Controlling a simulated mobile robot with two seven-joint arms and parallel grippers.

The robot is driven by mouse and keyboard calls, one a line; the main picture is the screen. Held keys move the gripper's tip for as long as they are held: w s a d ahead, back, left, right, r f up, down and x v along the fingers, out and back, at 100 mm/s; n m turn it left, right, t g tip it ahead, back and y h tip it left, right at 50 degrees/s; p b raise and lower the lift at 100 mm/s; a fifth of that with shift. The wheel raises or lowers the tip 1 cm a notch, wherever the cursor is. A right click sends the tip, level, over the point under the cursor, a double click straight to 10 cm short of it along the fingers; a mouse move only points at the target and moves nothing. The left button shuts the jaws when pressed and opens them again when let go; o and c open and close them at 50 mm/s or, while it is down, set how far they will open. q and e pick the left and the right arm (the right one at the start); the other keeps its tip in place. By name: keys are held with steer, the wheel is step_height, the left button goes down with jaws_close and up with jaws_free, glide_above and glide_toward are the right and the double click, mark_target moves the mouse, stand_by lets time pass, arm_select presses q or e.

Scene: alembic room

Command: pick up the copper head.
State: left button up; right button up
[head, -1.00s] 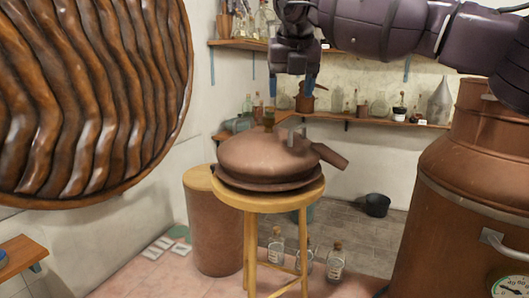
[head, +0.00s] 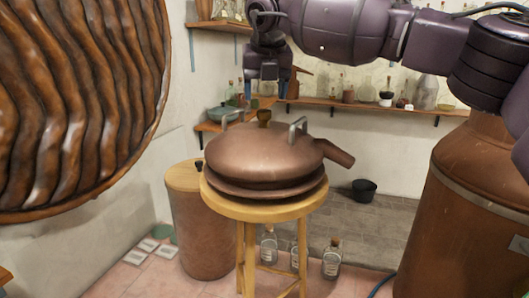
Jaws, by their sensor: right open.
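The copper head (head: 262,160) is a rounded, flattened copper vessel with a spout (head: 338,153) pointing right. It has two grey handles, a right one (head: 298,126) and a left one (head: 230,116), and a brown knob (head: 264,116) between them on top. It sits upright on a round wooden stool (head: 235,208). My right gripper (head: 266,94) points down above the copper head with its blue-tipped fingers spread, empty and roughly over the knob in the picture. It appears apart from the head. My left gripper is out of view.
A large copper pot (head: 458,200) stands at the right. A ridged wooden disc (head: 85,100) fills the left. A wood-topped copper drum (head: 205,240) stands beside the stool. Glass bottles (head: 331,258) stand on the floor behind it. A wall shelf (head: 375,107) holds several vessels.

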mark_target(264, 110)
steer(key=shift+p+x, duration=0.3)
steer(key=shift+x, duration=0.9)
steer(key=x, duration=0.2)
steer(key=p+x, duration=0.1)
steer(key=x, duration=0.1)
steer(key=shift+w+r, duration=0.1)
steer(key=shift+w, duration=0.15)
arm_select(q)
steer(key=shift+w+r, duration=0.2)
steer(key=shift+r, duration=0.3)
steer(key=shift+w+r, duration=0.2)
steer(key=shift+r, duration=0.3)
arm_select(e)
steer(key=c, duration=0.6)
jaws_close()
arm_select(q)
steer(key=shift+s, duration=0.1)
arm_select(e)
steer(key=shift+r, duration=0.15)
